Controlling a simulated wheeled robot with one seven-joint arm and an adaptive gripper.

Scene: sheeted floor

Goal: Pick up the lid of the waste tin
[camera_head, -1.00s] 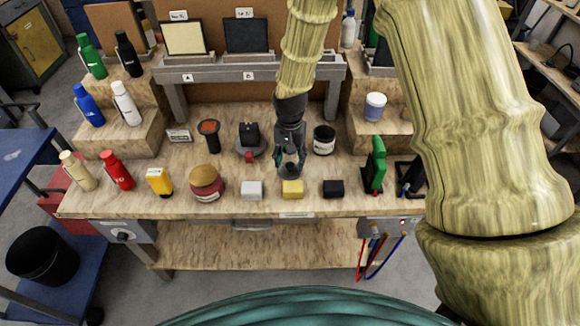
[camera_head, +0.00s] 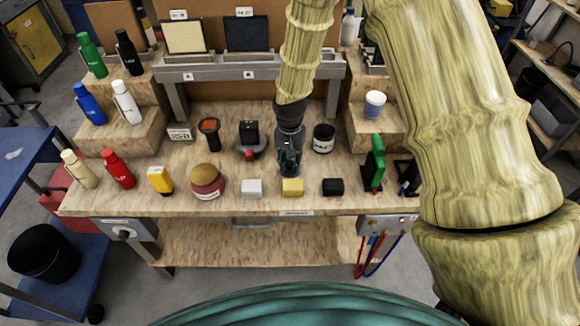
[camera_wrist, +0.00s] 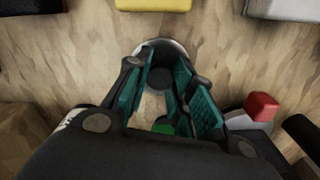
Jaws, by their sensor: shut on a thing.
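My gripper (camera_head: 288,170) points down over the front middle of the bench, behind the yellow block. Its teal-padded fingers (camera_wrist: 163,78) are closed in on a small round dark piece with a pale rim, which I take to be the lid (camera_wrist: 158,43). The lid's dark middle is between the fingertips. In the head view the fingers hide most of the lid, and I cannot tell if it is clear of the bench. The dark tin with a white label (camera_head: 323,139), likely the waste tin, stands upright to the right of and behind my gripper.
A yellow block (camera_head: 292,187), a white block (camera_head: 251,188) and a black block (camera_head: 333,187) line the front edge. A dark round stand with a red part (camera_head: 249,145) is left of my gripper. A green upright tool (camera_head: 374,163) stands right.

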